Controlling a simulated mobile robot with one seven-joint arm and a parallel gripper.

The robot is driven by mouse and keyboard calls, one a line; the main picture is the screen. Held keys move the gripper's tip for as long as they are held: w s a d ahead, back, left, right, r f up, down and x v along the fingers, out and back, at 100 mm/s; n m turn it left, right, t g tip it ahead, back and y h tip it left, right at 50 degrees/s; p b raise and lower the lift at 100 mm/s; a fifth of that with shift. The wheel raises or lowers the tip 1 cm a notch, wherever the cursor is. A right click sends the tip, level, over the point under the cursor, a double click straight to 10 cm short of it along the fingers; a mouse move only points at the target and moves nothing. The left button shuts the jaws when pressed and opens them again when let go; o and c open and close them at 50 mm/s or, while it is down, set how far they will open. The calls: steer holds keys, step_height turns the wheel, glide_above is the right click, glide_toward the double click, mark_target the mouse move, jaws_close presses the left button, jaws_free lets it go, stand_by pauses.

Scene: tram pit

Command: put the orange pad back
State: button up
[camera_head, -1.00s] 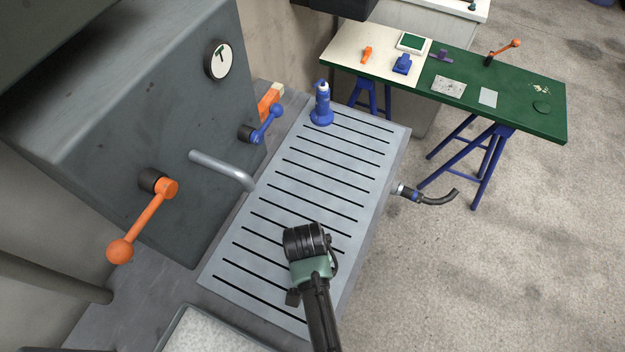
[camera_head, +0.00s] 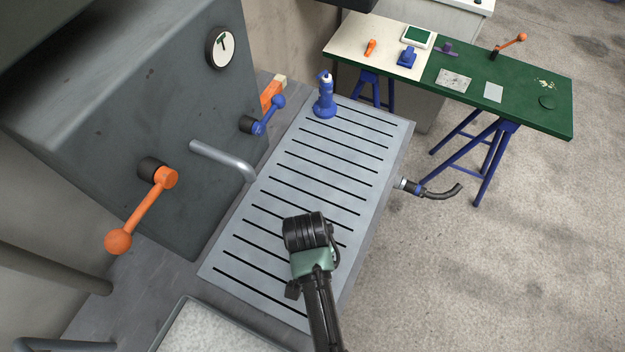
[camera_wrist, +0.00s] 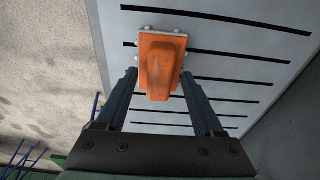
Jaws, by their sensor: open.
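The orange pad (camera_wrist: 162,66) shows in the wrist view, an orange block on a pale base plate. It appears to sit on the grey slotted plate (camera_wrist: 225,60). My gripper (camera_wrist: 159,76) is open, with one dark finger on each side of the pad's near end. Whether either finger touches the pad I cannot tell. In the head view my gripper's dark wrist (camera_head: 307,232) is over the near half of the slotted plate (camera_head: 388,124), and the pad is hidden there.
A blue bottle-shaped tool (camera_head: 325,98) stands at the plate's far end. A bent grey pipe (camera_head: 225,160), an orange lever (camera_head: 142,212) and a blue lever (camera_head: 265,116) stick out on the left. A green-and-white bench (camera_head: 520,105) with small parts stands beyond. A hose (camera_head: 435,190) juts from the plate's right side.

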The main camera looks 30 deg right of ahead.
step_height(320, 180, up, 11)
steer(key=s+b, duration=0.1)
steer(key=shift+a, duration=0.45)
steer(key=shift+s, duration=0.1)
